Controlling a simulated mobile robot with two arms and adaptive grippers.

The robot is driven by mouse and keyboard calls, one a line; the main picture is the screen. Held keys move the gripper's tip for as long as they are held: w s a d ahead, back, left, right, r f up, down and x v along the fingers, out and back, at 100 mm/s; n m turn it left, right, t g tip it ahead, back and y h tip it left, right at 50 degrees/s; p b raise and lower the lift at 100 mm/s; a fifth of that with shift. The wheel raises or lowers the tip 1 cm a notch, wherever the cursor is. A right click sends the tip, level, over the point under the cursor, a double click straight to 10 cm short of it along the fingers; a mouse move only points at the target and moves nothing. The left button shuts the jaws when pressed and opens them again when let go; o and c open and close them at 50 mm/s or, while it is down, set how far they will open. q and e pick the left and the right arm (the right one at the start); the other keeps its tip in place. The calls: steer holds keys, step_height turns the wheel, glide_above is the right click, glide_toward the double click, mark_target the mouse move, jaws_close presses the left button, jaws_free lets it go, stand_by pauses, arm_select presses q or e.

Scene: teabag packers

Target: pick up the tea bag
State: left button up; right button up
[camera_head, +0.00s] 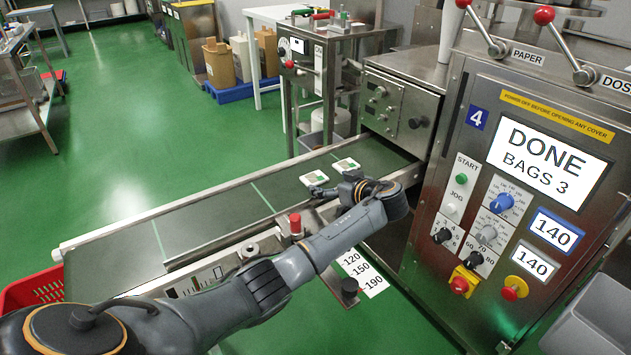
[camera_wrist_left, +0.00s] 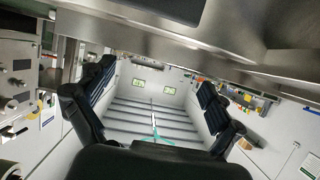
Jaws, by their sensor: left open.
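Two small white tea bags with green marks lie flat on the dark conveyor belt (camera_head: 205,215), near its right end. One tea bag (camera_head: 314,178) is nearer to my gripper, and the other tea bag (camera_head: 346,165) lies just beyond it, to the right. My left gripper (camera_head: 325,190) hovers close to the nearer bag, at the belt's near edge, and is partly hidden by my own wrist. In the left wrist view its two dark fingers (camera_wrist_left: 155,80) are wide apart with nothing between them. No tea bag can be made out there. My right gripper is not in view.
The steel packing machine (camera_head: 525,160) stands at the right; its screen reads "DONE BAGS 3". A red-topped knob (camera_head: 295,224) rises at the belt's near side, close to my arm. A red crate (camera_head: 32,290) sits at the belt's left end. Green floor lies open behind.

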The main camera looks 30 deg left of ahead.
mark_target(315, 178)
arm_select(q)
steer(key=x, duration=0.3)
steer(key=b+x, duration=0.1)
steer(key=x, duration=0.2)
steer(key=shift+w+f, duration=0.25)
steer(key=shift+w, duration=0.1)
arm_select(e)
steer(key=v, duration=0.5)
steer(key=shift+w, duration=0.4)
arm_select(q)
steer(key=c, duration=0.8)
